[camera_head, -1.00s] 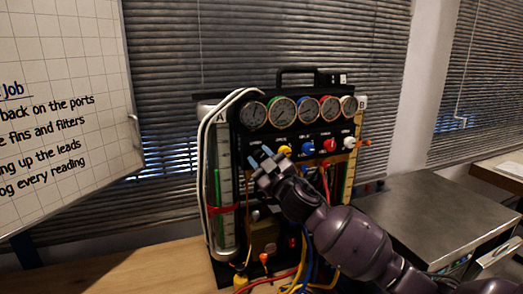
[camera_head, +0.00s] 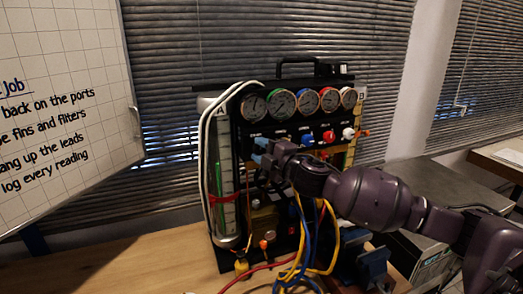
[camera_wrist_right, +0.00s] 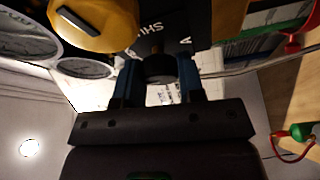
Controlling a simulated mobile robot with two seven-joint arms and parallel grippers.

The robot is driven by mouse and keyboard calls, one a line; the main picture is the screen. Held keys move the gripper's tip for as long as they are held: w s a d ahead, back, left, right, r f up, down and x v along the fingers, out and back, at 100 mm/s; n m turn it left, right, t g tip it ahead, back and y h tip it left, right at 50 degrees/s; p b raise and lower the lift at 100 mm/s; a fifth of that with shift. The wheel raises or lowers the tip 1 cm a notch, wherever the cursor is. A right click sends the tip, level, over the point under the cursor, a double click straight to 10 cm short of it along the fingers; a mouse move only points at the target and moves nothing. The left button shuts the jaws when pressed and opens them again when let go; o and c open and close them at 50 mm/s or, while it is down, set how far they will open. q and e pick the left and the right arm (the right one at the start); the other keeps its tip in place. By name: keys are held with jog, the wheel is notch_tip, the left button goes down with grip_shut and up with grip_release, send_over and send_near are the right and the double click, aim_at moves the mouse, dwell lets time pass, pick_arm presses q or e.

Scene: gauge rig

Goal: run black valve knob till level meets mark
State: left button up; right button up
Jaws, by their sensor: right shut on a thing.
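The black valve knob (camera_wrist_right: 158,68) shows in the right wrist view between the two blue fingertips of my right gripper (camera_wrist_right: 158,80), which is shut on it. In the head view the right gripper (camera_head: 262,152) is at the left end of the knob row and hides the black knob. The gauge rig (camera_head: 262,132) stands upright on the table. Its left sight tube, labelled A (camera_head: 225,150), holds a green strip and has a red band (camera_head: 222,198) across it. I cannot tell the exact level or mark. My left gripper is not in view.
Several gauges are above. Loose hoses (camera_head: 290,275) lie in front. The table's left part (camera_head: 130,265) is clear.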

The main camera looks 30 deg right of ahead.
jog(key=shift+n, duration=0.3)
dwell(0.4)
jog(key=o, duration=0.9)
jog(key=shift+s, duration=0.1)
jog(key=shift+s+f, duration=0.1)
jog(key=shift+s, duration=0.15)
jog(key=shift+s+d+f+b, duration=0.1)
jog(key=shift+s+d+b, duration=0.25)
jog(key=shift+s, duration=1.3)
jog(key=shift+s+d+b, duration=0.2)
jog(key=shift+s+b, duration=0.2)
jog(key=shift+s, duration=1.3)
jog(key=shift+s+d+f+b, duration=0.1)
jog(key=shift+s+d+b, duration=0.25)
jog(key=shift+s, duration=1.3)
jog(key=shift+a, duration=0.1)
